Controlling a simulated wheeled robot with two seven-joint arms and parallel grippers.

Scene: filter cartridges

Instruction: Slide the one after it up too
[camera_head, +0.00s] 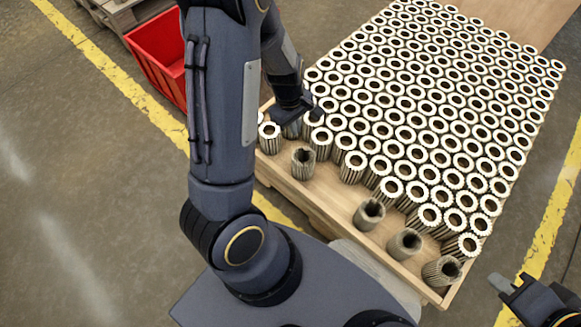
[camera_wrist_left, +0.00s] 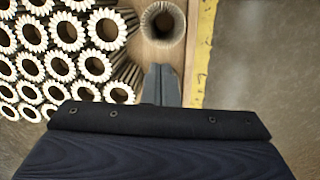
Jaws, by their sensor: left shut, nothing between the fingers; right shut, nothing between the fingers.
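Many white-topped pleated filter cartridges (camera_head: 431,123) stand upright in a packed block on a wooden pallet (camera_head: 328,190). Along the near edge stand several darker, grey-brown cartridges: one on the left (camera_head: 303,163), others towards the right (camera_head: 369,213) (camera_head: 405,243) (camera_head: 441,270). My left gripper is shut and empty at the block's left edge. In the left wrist view its fingers (camera_wrist_left: 162,85) point at a grey cartridge (camera_wrist_left: 163,22). My right gripper (camera_head: 508,285) is shut and empty, off the pallet's right corner.
A red crate (camera_head: 155,62) stands on the floor at upper left, near a wooden pallet (camera_head: 118,14). Yellow floor lines (camera_head: 105,62) run on both sides. The pallet strip between the dark cartridges has bare gaps. My left arm hides part of the floor.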

